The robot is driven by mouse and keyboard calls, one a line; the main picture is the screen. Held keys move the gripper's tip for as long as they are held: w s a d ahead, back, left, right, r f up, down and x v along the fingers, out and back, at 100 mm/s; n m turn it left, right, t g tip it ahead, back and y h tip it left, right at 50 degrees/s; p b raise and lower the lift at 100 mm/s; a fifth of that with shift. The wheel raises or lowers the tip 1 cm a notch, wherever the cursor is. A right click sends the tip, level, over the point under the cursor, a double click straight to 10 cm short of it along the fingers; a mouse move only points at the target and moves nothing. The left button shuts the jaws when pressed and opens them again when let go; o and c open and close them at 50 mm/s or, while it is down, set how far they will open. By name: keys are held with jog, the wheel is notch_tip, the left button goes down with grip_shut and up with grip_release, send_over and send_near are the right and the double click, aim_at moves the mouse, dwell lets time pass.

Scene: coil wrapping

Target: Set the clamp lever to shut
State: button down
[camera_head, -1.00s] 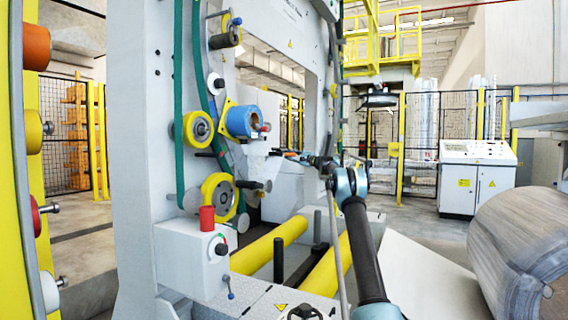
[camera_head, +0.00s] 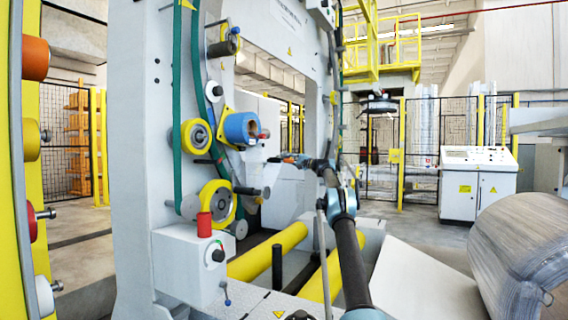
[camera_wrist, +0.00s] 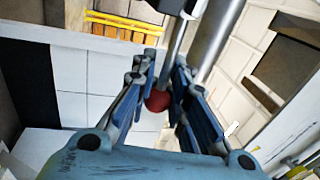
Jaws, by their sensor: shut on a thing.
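In the wrist view, a red ball knob (camera_wrist: 157,101) on a grey metal rod (camera_wrist: 174,52) sits between the blue-grey fingers of my gripper (camera_wrist: 160,70). I take this to be the clamp lever; the fingers are shut on it. In the head view, my gripper (camera_head: 292,159) points left, at the right of the blue roll on the pale machine frame. The knob in its grip is too small to make out there, so the lever's angle cannot be told.
The blue roll (camera_head: 240,130) and yellow wheels (camera_head: 216,200) are on the machine frame (camera_head: 150,150). A black handle (camera_head: 250,190) sticks out below. Yellow rollers (camera_head: 268,250) lie beneath. A large wrapped coil (camera_head: 525,245) is at the right, with a white control cabinet (camera_head: 478,185) behind.

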jog(key=shift+d+r, duration=0.1)
jog(key=shift+d, duration=0.15)
jog(key=c, duration=1.6)
grip_release()
jog(key=shift+s+d+r, duration=0.1)
jog(key=shift+s+r, duration=0.05)
jog(key=shift+c, duration=0.2)
jog(key=shift+o, duration=0.6)
jog(key=v, duration=1.1)
jog(key=shift+s+d+f, duration=0.15)
jog(key=shift+d+f, duration=0.15)
jog(key=shift+d, duration=0.05)
